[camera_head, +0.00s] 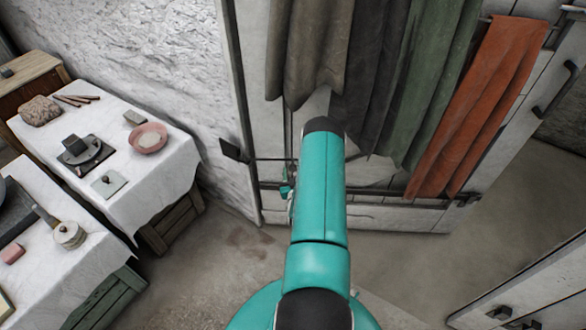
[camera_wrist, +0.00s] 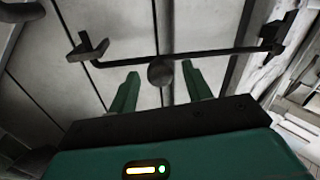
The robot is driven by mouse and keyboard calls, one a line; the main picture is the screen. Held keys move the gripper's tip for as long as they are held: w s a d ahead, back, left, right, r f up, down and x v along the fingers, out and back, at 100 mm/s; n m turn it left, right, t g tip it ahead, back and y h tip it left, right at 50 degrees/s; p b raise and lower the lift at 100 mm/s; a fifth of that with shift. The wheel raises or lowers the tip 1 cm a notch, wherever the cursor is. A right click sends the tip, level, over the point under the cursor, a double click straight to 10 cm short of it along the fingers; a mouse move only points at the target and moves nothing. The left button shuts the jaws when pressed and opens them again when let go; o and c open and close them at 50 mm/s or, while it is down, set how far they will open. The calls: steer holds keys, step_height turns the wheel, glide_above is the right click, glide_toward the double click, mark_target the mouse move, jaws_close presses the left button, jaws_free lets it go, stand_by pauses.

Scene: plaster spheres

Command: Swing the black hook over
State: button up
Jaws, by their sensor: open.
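The black hook (camera_wrist: 220,51) shows in the wrist view as a thin dark bar across pale door panels, with a dark fitting at each end. A round dark knob (camera_wrist: 160,74) is near the bar's middle. My gripper (camera_wrist: 160,69) is open, its two green fingers on either side of the knob; I cannot tell whether they touch it. In the head view my teal arm hides most of my gripper and the middle of the bar. A black bracket (camera_head: 235,151) stands out at the left door edge there.
Grey, black and green cloths (camera_head: 435,85) and an orange cloth (camera_head: 475,105) hang over the door at right. A white-covered table (camera_head: 165,185) with a pink bowl (camera_head: 149,138) stands at left. Bare floor (camera_head: 225,250) lies between the table and the door.

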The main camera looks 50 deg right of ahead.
steer(key=shift+x, duration=1.1)
steer(key=shift+c, duration=0.4)
jaws_close()
